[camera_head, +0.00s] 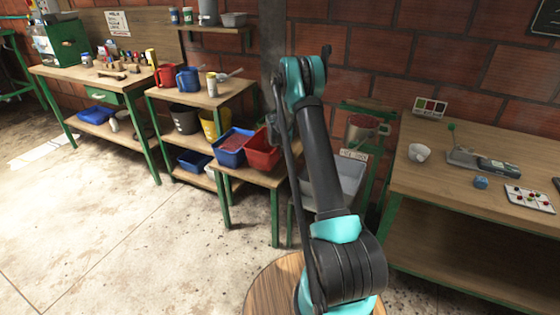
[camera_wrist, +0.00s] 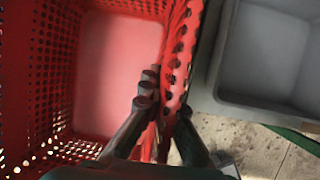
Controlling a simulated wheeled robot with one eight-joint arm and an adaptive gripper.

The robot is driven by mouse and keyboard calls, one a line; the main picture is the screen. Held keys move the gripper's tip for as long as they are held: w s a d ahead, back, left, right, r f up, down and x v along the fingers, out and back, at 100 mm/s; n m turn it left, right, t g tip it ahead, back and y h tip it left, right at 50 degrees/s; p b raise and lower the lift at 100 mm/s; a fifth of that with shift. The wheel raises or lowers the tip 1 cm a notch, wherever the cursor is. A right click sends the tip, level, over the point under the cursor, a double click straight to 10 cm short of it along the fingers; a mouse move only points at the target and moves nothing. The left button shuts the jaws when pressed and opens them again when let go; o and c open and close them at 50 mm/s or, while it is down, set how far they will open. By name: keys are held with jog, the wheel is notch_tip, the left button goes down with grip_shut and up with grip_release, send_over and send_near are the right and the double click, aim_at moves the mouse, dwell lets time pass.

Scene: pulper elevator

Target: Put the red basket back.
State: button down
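The red basket (camera_head: 263,151) is at the right end of the low wooden table (camera_head: 262,177), beside a blue basket (camera_head: 235,146). In the wrist view the red basket (camera_wrist: 40,80) fills the left side, with perforated walls and an empty-looking pale floor. My gripper (camera_wrist: 168,108) straddles its right wall, one finger inside and one outside, and looks closed on that wall. In the head view my arm comes down over the basket's right side and hides the fingertips. Whether the basket's base touches the table cannot be told.
A grey sink-like bin (camera_head: 347,182) stands just right of the basket, and shows close by in the wrist view (camera_wrist: 225,75). A higher shelf table (camera_head: 205,92) with jugs is behind left. A workbench (camera_head: 450,185) is at right.

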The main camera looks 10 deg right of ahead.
jog(key=shift+f, duration=2.4)
jog(key=shift+f, duration=0.1)
jog(key=c, duration=1.7)
grip_release()
